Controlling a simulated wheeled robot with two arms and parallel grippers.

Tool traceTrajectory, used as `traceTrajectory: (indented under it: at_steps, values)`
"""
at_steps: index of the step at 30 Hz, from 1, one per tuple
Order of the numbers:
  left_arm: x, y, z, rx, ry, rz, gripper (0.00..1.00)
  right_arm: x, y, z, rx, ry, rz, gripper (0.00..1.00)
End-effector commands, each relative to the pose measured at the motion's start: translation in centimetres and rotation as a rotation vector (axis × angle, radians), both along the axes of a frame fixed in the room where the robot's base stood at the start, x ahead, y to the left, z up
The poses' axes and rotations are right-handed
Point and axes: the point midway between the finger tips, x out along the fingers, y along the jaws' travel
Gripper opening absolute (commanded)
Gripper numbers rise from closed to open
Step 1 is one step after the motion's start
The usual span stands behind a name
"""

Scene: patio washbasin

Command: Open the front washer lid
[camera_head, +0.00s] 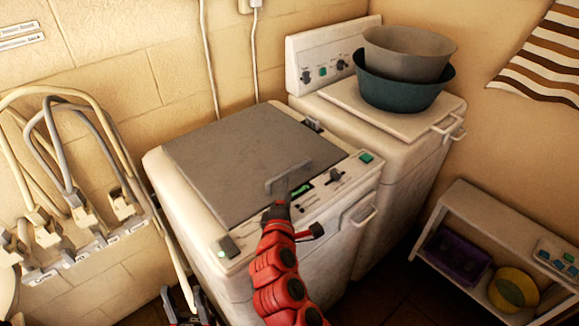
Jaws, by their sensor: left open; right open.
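The front washer (185,195) is a white top-loading box with a flat grey lid (230,155). The lid lies closed, with a small grey bar handle (290,176) near its front edge. My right gripper (288,212), on a red arm, is open over the washer's front control strip, just in front of the handle. One dark finger reaches close to the handle; whether it touches cannot be told.
A second white washer (395,155) stands behind to the right, with a teal basin (400,92) and a grey basin (408,48) stacked on its lid. Hoses and taps (80,200) line the left wall. A low white shelf (500,215) with a purple crate and yellow bowl stands at right.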

Motion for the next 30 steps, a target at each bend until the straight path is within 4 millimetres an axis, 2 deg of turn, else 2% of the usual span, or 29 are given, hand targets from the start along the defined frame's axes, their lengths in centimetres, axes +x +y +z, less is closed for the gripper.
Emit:
traceTrajectory:
  at_steps: [1, 9, 15, 21, 30]
  values:
    - [0.0, 0.0, 0.7, 0.0, 0.0, 0.0, 0.5, 1.1, -0.3, 0.1, 0.0, 0.003, -0.004, 0.5]
    - [0.0, 0.0, 2.2, 0.0, 0.0, 0.0, 0.5, 6.1, -1.2, -0.7, 0.001, 0.003, -0.005, 0.5]
    - [0.0, 0.0, 2.8, 0.0, 0.0, 0.0, 0.5, 8.6, -1.5, -1.2, 0.002, 0.001, 0.0, 0.5]
    - [0.0, 0.0, 3.0, 0.0, 0.0, 0.0, 0.5, 9.7, -1.6, -1.4, 0.001, 0.0, 0.001, 0.5]
    - [0.0, 0.0, 3.0, 0.0, 0.0, 0.0, 0.5, 9.7, -1.6, -1.5, 0.001, -0.001, 0.002, 0.48]
